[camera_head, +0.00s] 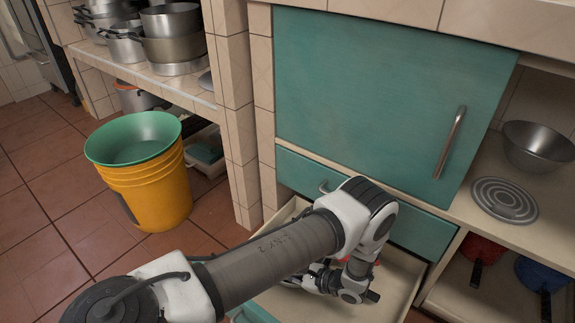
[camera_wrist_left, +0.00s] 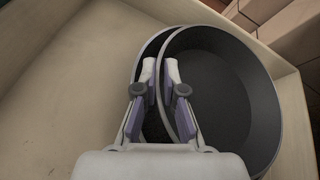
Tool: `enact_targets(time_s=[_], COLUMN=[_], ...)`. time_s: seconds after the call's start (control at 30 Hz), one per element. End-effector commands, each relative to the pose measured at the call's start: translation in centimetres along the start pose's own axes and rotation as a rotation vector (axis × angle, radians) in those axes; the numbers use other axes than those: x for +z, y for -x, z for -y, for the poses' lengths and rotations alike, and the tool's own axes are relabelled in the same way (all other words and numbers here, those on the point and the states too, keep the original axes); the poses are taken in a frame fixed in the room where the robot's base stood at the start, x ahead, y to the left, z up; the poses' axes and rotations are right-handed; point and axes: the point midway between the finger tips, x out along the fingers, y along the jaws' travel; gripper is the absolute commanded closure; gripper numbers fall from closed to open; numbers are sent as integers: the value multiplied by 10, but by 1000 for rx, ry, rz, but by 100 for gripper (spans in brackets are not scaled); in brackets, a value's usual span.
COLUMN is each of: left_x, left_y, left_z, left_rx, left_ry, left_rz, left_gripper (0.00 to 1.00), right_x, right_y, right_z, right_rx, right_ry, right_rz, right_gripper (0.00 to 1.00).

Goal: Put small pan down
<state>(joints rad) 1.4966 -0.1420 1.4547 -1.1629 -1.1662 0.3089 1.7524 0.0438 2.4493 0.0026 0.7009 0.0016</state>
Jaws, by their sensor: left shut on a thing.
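In the left wrist view a round pan (camera_wrist_left: 222,90) with a dark inside and grey rim sits inside the open drawer (camera_wrist_left: 60,85), at its right side. My left gripper (camera_wrist_left: 160,68) is shut on its left wall, one finger on each side. A second dark curved rim shows just left of this wall; I cannot tell if it is another pan. In the head view my left gripper (camera_head: 335,283) is down in the pale drawer (camera_head: 400,280), and my arm hides most of the pan. Only small red bits show near the gripper. My right gripper is not in view.
A closed teal cabinet door (camera_head: 380,100) stands above the drawer. A metal bowl (camera_head: 538,145) and a ringed metal disc (camera_head: 504,199) are on the right shelf, with red and blue pans below. A yellow bucket (camera_head: 150,190) stands on the floor left. The drawer's left part is bare.

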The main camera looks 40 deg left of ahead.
Motion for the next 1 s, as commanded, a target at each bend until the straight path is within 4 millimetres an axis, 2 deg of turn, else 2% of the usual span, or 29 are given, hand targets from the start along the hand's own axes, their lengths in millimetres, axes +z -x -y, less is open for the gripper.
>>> enact_targets(time_s=[0.17, 0.4, 0.43, 0.47, 0.87, 0.93, 1.0], left_x=[2, -5, -5, -4, 0, 6, 5], left_y=[1, -2, -2, -1, 1, 5, 19], left_z=[2, -1, -1, -1, 1, 3, 3], left_rx=[-1, -1, 0, 0, 0, -1, -3], left_ry=[3, 3, 2, 2, 2, 2, 3], left_rz=[0, 0, 0, 0, 0, 0, -2], left_gripper=[100, 100, 88, 82, 82, 82, 82], right_x=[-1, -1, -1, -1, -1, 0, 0], right_y=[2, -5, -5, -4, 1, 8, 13], right_z=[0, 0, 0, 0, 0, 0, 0], right_rx=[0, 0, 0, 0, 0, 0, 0], right_ry=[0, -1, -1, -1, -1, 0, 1], right_rz=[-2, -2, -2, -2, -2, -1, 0], right_gripper=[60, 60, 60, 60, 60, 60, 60])
